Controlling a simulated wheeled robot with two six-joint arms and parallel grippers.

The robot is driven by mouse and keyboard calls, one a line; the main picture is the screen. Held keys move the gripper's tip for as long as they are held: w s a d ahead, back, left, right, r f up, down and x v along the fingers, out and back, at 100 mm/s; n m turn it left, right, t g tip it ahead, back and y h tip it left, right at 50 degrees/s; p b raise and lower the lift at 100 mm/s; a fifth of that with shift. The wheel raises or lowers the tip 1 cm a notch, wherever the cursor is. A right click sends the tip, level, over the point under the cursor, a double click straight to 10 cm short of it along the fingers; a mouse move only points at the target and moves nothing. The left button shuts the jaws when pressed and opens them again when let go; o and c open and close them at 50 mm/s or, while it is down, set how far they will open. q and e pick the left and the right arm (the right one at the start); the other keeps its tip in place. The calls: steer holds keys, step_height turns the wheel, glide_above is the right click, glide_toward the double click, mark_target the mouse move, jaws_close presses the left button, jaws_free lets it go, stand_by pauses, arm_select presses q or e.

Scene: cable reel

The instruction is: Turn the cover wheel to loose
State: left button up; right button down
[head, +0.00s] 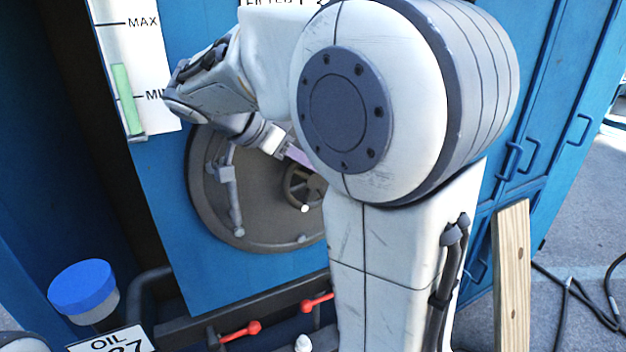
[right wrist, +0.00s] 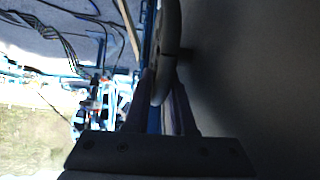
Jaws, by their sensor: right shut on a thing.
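The round dark cover (head: 215,205) is on the blue cabinet panel in the head view, partly hidden by my right arm. The small spoked cover wheel (head: 303,187) stands at the cover's middle, with a pale knob at its lower edge. My right gripper (head: 298,155) reaches the wheel's upper rim; its fingertips are partly hidden there by my arm. In the right wrist view, the fingers (right wrist: 165,100) are shut on the grey wheel rim (right wrist: 168,40), with the dark cover face close on the right. My left gripper is not in view.
A gauge (head: 135,60) marked MAX and MIN has a green column. A blue-capped oil container (head: 83,290) is at lower left. Red-handled levers (head: 250,329) lie below the cover. A wooden plank (head: 512,275) leans at right, with black cables (head: 580,295) on the ground.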

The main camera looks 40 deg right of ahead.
steer(key=h+b, duration=0.1)
steer(key=b, duration=0.1)
steer(key=a+f+h+b, duration=0.1)
steer(key=shift+w+b, duration=0.15)
steer(key=shift+b, duration=0.2)
steer(key=shift+a+r+g+h+b, duration=0.15)
steer(key=shift+g+h+b, duration=0.15)
steer(key=shift+h+b, duration=0.35)
steer(key=c, duration=0.9)
jaws_free()
steer(key=shift+r, duration=0.1)
steer(key=p+v, duration=0.1)
steer(key=v, duration=0.9)
steer(key=shift+a, duration=0.2)
